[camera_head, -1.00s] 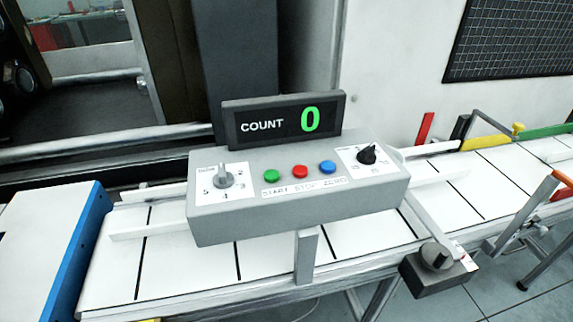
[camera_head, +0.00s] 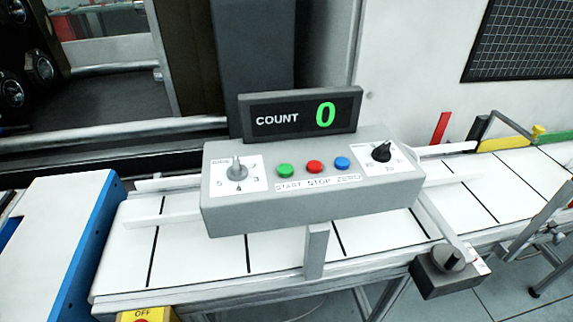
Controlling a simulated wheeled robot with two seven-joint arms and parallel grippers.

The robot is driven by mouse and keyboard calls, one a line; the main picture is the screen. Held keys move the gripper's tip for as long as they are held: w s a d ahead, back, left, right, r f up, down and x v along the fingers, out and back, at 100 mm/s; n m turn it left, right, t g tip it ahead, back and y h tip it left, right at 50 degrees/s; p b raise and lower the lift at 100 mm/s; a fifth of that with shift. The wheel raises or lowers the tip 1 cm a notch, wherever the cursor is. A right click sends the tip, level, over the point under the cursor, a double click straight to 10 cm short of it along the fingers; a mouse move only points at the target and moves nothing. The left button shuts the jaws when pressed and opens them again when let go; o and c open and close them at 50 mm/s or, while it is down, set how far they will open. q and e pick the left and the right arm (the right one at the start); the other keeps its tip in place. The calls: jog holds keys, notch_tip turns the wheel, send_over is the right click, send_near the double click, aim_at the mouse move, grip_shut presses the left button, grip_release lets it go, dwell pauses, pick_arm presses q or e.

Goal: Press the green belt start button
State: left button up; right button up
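The green start button (camera_head: 285,170) sits on the sloped top of a grey control box (camera_head: 310,215). A label strip (camera_head: 318,183) below the buttons reads START STOP ZERO. The red button (camera_head: 314,167) is just right of the green one, and the blue button (camera_head: 342,164) is right of that. A count display (camera_head: 300,118) behind the buttons shows a green 0. Neither of my grippers is in view, and nothing covers the green button.
The box stands over a white belt (camera_head: 200,255). A grey knob (camera_head: 237,172) and a black knob (camera_head: 381,152) flank the buttons. A blue-sided white block (camera_head: 50,225) is at left. A dark box with a knob (camera_head: 450,272) is at front right.

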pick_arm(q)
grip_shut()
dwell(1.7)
